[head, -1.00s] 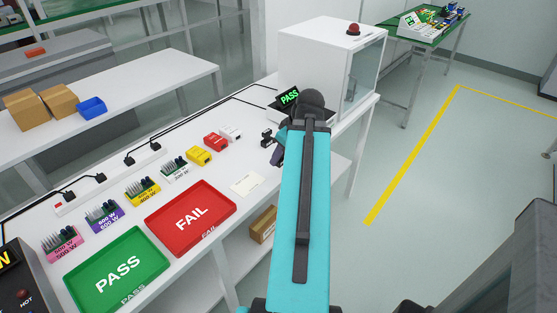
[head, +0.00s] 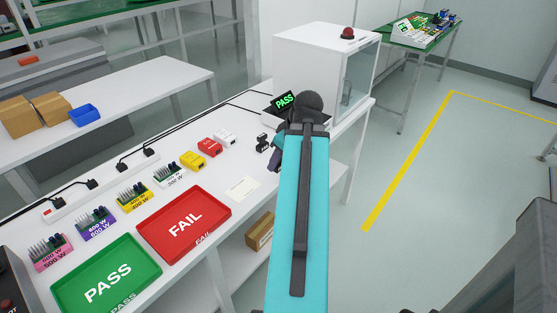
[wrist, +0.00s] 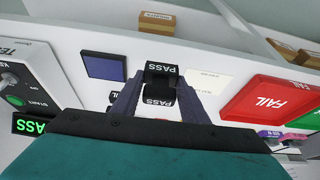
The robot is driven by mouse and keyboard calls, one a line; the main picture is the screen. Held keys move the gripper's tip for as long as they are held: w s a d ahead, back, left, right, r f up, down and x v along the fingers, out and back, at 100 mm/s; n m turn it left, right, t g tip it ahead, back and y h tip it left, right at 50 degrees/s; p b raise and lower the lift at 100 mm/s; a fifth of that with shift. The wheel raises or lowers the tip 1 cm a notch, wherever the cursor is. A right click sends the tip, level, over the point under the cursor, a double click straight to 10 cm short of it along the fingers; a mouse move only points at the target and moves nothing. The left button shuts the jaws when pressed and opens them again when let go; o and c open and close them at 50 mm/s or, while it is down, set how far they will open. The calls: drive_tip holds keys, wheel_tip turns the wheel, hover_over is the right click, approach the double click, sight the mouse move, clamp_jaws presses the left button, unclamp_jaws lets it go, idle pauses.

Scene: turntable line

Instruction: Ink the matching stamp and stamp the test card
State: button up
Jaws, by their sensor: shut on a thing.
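In the wrist view my gripper (wrist: 155,98) is shut on a black stamp (wrist: 160,77) with PASS labels. I cannot tell how far it is above the white table. The dark blue ink pad (wrist: 103,66) lies left of the gripper in that view; my arm hides it in the head view. The pale test card (wrist: 207,80) lies just right of the gripper, and in the head view it lies flat beside the FAIL tray (head: 242,189). Another small black object (head: 262,143), probably a stamp, stands near my gripper. The tester display (head: 285,100) reads PASS in green.
The red FAIL tray (head: 184,226) and green PASS tray (head: 106,276) lie along the front edge. White (head: 224,137), red (head: 209,147) and yellow (head: 193,160) blocks stand behind. A white cabinet (head: 310,65) stands at the table's far end.

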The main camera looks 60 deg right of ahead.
drive_tip(key=o, duration=0.4)
drive_tip(key=shift+c, duration=1)
drive_tip(key=shift+n, duration=0.3)
